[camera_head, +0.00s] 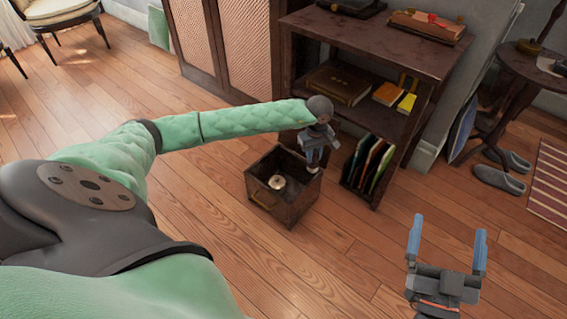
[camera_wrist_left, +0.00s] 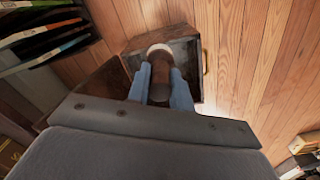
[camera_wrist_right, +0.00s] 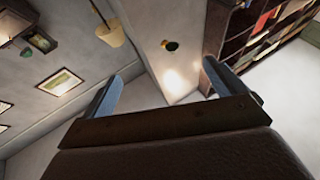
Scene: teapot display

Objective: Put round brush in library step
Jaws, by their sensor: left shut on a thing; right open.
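The round brush (camera_wrist_left: 160,72), a brown handle with a pale round end, is between the blue fingers of my left gripper (camera_wrist_left: 160,92) in the left wrist view. My left gripper is shut on it. In the head view my left gripper (camera_head: 314,160) points down beside the bookcase, near the rim of an open dark wooden box, likely the library step (camera_head: 292,214). The box (camera_wrist_left: 188,48) shows behind the brush in the left wrist view. A small pale round thing (camera_head: 277,182) shows within the box's outline. My right gripper (camera_head: 447,245) is open and empty, low on the right.
A dark bookcase (camera_head: 388,40) with books stands behind the box, with upright books (camera_head: 368,165) on its lowest shelf. A round table (camera_head: 515,68), grey slippers (camera_head: 500,180) and a striped rug (camera_head: 551,180) are on the right.

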